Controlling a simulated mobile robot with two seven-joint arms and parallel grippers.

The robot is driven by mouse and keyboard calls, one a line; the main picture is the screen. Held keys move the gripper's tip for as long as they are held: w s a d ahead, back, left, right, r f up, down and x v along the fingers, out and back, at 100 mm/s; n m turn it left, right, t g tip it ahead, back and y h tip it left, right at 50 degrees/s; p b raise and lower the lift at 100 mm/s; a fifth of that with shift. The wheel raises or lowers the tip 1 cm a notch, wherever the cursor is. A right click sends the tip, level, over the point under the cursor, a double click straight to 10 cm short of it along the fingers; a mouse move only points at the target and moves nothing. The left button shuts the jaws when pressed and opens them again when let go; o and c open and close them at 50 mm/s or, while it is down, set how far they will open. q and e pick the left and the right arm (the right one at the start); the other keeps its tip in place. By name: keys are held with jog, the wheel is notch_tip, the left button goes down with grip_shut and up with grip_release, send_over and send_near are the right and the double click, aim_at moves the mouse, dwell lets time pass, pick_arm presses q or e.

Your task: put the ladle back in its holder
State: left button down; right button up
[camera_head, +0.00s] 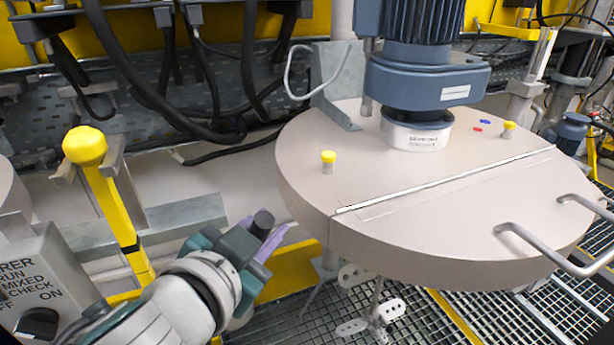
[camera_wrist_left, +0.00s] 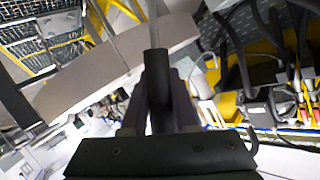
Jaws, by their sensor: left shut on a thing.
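My left gripper (camera_head: 261,234) has purple fingers and is shut on the dark handle of the ladle (camera_head: 263,221), left of the round lid. In the left wrist view the black handle (camera_wrist_left: 160,112) stands between the fingers, and a thin grey rod runs on from it towards the top of the picture. The ladle's bowl cannot be made out. I cannot tell for sure which part is the holder; a grey bracket (camera_head: 180,217) sits behind the gripper, beside a yellow post. My right gripper is not in view.
The large beige lid (camera_head: 420,220) carries a blue motor (camera_head: 425,80) and has curved handles at the right. Perforated paddles (camera_head: 352,275) hang below it over floor grating. The yellow post (camera_head: 118,215) with a ball top and a grey switch box (camera_head: 35,285) stand at the left.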

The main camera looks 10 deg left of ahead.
pick_arm(q)
jog(key=c, duration=0.6)
grip_release()
jog(key=s+a+r+n+g+y, duration=0.1)
jog(key=s+a+n+g, duration=0.3)
jog(key=s, duration=0.8)
jog(key=s+a+n+g, duration=0.1)
jog(key=s+a+g, duration=0.35)
jog(key=s, duration=0.75)
notch_tip(320, 180, up, 29)
jog(key=d+g+p, duration=0.2)
jog(key=p, duration=2.8)
jog(key=shift+s+r, duration=0.2)
jog(key=shift+s, duration=0.25)
